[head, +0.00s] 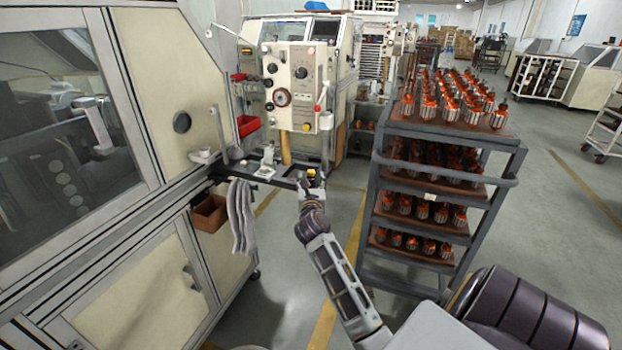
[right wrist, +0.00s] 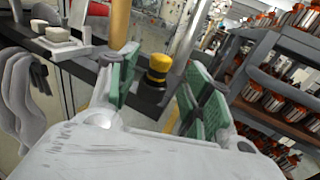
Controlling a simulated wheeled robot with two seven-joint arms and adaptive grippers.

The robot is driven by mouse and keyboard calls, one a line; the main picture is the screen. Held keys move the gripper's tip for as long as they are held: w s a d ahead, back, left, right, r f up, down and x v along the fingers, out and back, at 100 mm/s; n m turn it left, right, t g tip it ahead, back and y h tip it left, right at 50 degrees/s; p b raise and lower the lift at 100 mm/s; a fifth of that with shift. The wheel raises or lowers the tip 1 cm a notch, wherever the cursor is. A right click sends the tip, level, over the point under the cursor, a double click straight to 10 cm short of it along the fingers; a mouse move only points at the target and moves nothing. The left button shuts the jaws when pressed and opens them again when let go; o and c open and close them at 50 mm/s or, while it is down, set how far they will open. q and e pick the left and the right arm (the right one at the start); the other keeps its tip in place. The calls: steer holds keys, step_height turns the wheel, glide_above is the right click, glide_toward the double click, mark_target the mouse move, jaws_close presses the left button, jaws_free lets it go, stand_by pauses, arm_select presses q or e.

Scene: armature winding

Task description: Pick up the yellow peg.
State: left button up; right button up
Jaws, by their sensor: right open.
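The yellow peg (right wrist: 158,68) is a short yellow cylinder with a dark band around its middle. It stands upright at the end of a dark shelf (right wrist: 75,62), and it also shows small in the head view (head: 311,172). My right gripper (right wrist: 163,88) is open. Its green-padded fingers are spread to the left and right of the peg in the wrist picture, with a gap on both sides. In the head view my right gripper (head: 310,184) is at the shelf's end and partly covers the peg's surroundings. My left gripper is not in view.
A wooden handle (right wrist: 120,22) rises behind the left finger. A cart of orange armatures (head: 440,160) stands to the right. Open floor lies between shelf and cart.

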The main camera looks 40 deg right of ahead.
mark_target(311, 175)
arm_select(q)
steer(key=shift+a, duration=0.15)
arm_select(e)
steer(key=shift+w+d, duration=0.1)
steer(key=shift+d, duration=0.05)
steer(key=shift+x, duration=1.8)
steer(key=shift+w+d+r+p, duration=0.1)
steer(key=shift+w+d+p, duration=0.2)
steer(key=shift+w, duration=0.1)
steer(key=shift+d, duration=0.1)
steer(key=shift+c, duration=0.4)
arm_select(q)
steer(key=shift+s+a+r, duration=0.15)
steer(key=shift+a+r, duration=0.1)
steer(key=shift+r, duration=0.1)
arm_select(e)
steer(key=c, duration=0.9)
